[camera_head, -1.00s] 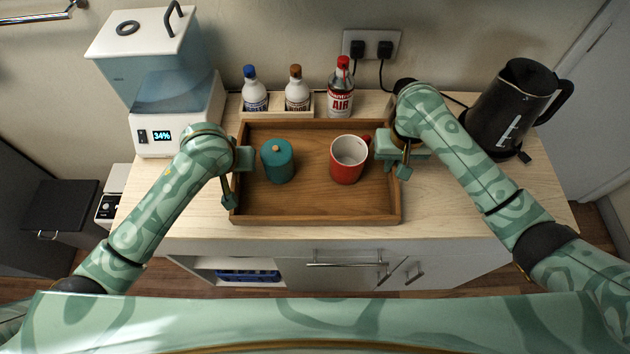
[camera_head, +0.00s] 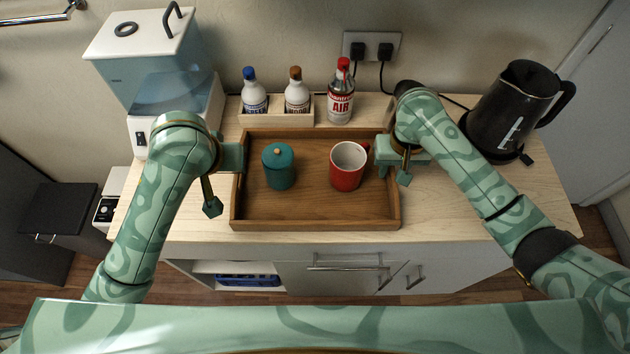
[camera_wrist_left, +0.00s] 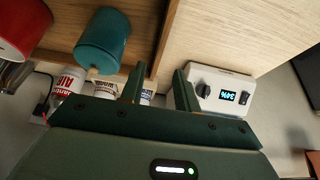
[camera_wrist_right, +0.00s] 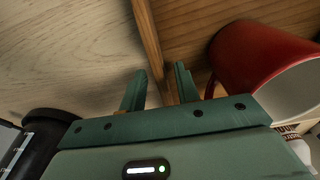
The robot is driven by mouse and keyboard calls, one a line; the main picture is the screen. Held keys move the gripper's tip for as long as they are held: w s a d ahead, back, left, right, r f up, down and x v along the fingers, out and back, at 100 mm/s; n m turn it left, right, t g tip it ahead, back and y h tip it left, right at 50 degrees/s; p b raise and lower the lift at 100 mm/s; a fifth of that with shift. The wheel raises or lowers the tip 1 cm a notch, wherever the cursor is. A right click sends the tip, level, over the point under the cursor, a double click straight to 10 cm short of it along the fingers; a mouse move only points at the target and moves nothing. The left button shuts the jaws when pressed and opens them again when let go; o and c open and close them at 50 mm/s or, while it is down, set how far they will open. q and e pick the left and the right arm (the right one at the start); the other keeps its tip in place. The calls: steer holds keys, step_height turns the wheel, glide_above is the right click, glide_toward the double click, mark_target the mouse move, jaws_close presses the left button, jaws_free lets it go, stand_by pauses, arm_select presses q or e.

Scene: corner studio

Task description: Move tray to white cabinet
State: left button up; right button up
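The brown wooden tray (camera_head: 315,215) lies on the pale wooden counter top, holding a teal lidded jar (camera_head: 278,170) and a red mug (camera_head: 347,170). My left gripper (camera_head: 226,182) is open at the tray's left wall. In the left wrist view, its fingers (camera_wrist_left: 160,92) stand apart with the wall's line running between them. My right gripper (camera_head: 394,165) is open at the right wall, beside the mug. In the right wrist view, its fingers (camera_wrist_right: 158,88) are apart with the tray wall (camera_wrist_right: 148,40) between them. Contact is unclear. White cabinet fronts (camera_head: 335,275) show below the counter.
A caddy (camera_head: 276,122) with two bottles and a red-capped bottle (camera_head: 341,92) stand just behind the tray. A white dispenser (camera_head: 150,70) stands at left, a black kettle (camera_head: 512,108) at right.

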steer(key=shift+r, duration=0.15)
arm_select(q)
steer(key=v, duration=0.2)
steer(key=shift+s+r, duration=0.15)
steer(key=shift+r, duration=0.2)
arm_select(e)
step_height(320, 180, up, 12)
steer(key=shift+s+f, duration=0.2)
steer(key=shift+s, duration=0.15)
